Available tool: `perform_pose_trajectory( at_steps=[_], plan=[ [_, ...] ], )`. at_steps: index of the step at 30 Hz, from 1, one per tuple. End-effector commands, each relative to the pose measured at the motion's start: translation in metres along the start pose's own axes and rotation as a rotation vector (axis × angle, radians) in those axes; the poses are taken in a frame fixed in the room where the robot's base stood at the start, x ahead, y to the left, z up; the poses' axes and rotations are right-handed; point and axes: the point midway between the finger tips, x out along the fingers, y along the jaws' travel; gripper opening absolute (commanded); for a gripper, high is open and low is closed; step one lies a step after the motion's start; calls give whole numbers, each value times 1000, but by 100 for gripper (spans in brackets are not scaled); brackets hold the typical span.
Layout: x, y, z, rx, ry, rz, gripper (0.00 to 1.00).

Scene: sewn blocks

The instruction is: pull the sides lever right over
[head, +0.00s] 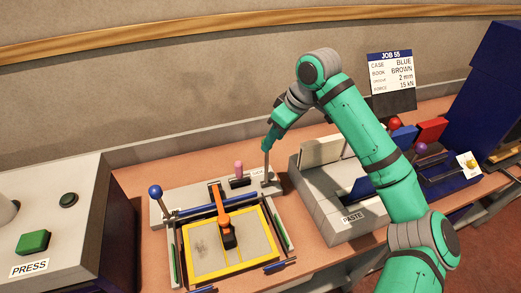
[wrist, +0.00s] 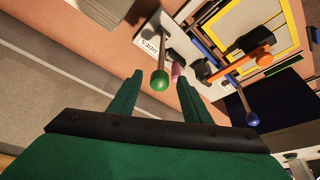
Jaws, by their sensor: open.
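The sides lever is a thin metal rod (head: 266,168) at the back right of the case machine, standing nearly upright. In the wrist view its green ball knob (wrist: 159,82) shows between my fingertips, with the SIDES label (wrist: 150,45) beside its base. My gripper (head: 268,143) is at the top of the lever in the head view and hides the knob there. My gripper (wrist: 158,92) is open, its two green fingers on either side of the knob. I cannot tell whether either finger touches it.
A blue-knobbed lever (head: 155,191) stands at the machine's left, and a pink knob (head: 238,168) is close left of my gripper. An orange and black arm (head: 225,222) lies over the yellow-framed bed (head: 190,272). The PASTE unit (head: 345,225) is right; the PRESS box (head: 40,215) is left.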

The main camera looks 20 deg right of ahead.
Motion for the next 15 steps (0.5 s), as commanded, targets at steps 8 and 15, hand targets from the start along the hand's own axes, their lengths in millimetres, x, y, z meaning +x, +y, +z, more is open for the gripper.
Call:
perform_pose_trajectory(
  at_steps=[8,15],
  plan=[
    [38,-1,0,-1,-2,-3,44],
    [79,-1,0,-1,-1,-3,44]
  ],
)
